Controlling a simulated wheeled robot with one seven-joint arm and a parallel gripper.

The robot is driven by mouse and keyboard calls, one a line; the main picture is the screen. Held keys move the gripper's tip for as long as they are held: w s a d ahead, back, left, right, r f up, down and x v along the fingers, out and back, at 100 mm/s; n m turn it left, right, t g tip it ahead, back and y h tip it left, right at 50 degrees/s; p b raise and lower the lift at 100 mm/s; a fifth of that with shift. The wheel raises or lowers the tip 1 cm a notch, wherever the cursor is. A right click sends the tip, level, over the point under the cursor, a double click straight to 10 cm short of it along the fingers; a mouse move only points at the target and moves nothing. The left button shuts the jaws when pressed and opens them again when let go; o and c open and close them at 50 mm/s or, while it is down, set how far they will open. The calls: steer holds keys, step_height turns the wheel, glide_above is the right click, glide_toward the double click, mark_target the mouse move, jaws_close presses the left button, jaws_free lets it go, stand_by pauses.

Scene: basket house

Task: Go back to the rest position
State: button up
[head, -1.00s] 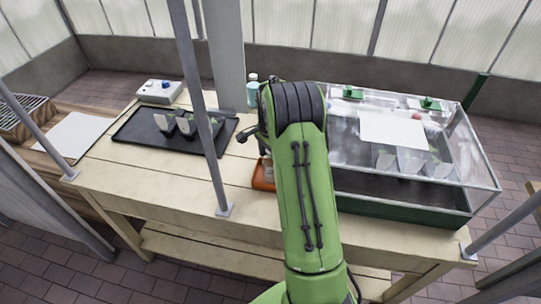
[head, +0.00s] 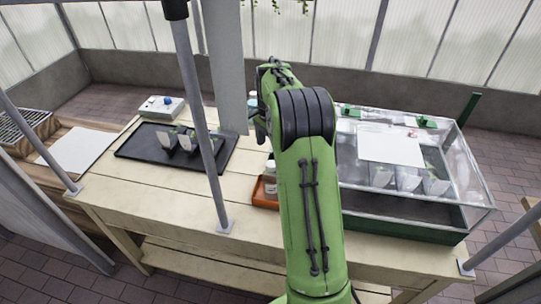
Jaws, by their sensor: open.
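My green arm (head: 312,205) rises from the bottom centre to a black ribbed joint and bends away over the workbench (head: 150,205). My gripper (head: 260,126) shows only in part, as dark pieces at the left side of that joint; the arm hides the rest. It is open, and I see nothing held in it. It is above the bench, between the black tray (head: 135,148) on the left and the clear-walled case (head: 476,190) on the right.
The tray holds a few small pots (head: 187,143). A grey device (head: 163,107) stands behind the black tray. Grey posts (head: 213,175) rise along the bench's front. The case holds several pale pots.

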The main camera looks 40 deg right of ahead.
steer(key=shift+r, duration=0.25)
stand_by(0.3)
